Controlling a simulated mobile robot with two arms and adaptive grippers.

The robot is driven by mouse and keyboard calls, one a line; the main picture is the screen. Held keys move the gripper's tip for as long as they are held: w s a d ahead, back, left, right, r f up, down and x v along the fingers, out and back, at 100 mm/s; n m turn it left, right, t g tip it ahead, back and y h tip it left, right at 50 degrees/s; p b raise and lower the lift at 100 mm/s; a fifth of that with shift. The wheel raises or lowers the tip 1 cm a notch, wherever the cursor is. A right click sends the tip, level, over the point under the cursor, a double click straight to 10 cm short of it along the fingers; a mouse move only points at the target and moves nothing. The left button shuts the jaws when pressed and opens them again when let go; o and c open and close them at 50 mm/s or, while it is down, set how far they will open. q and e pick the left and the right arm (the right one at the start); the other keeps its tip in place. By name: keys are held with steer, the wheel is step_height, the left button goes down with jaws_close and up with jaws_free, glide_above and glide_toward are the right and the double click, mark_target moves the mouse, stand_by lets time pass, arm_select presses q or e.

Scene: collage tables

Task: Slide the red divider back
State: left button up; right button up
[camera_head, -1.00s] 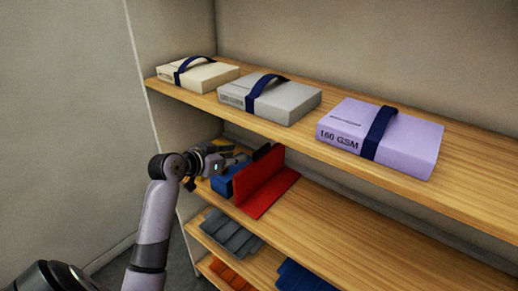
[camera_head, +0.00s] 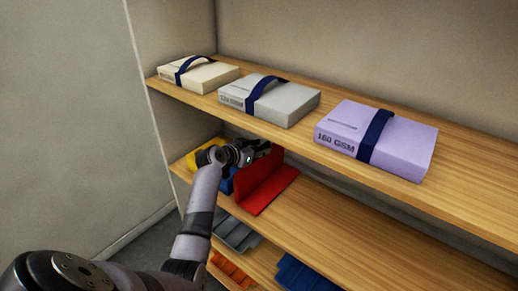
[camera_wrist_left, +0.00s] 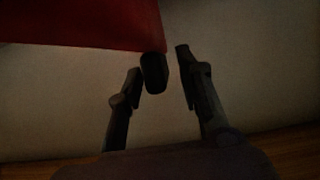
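The red divider (camera_head: 265,188) stands as an upright panel with a flat red foot on the middle shelf. In the left wrist view its dark red panel (camera_wrist_left: 80,22) fills the upper left, with a black tab (camera_wrist_left: 154,74) at its corner. My left gripper (camera_head: 264,147) is at the top of the divider, under the upper shelf. In the wrist view its fingers (camera_wrist_left: 160,62) are spread, with the black tab between or just beyond their tips. I see a gap on the right finger's side. I cannot tell whether the left finger touches the tab. My right gripper is out of view.
Blue (camera_head: 227,184) and yellow (camera_head: 193,158) items sit left of the divider, partly behind my arm. The upper shelf (camera_head: 290,130) with cream, grey and purple packs overhangs close above. The middle shelf (camera_head: 345,225) is clear to the right. Grey, orange and blue items lie lower down.

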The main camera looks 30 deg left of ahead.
arm_select(q)
steer(key=shift+c, duration=0.3)
jaws_close()
stand_by(0.6)
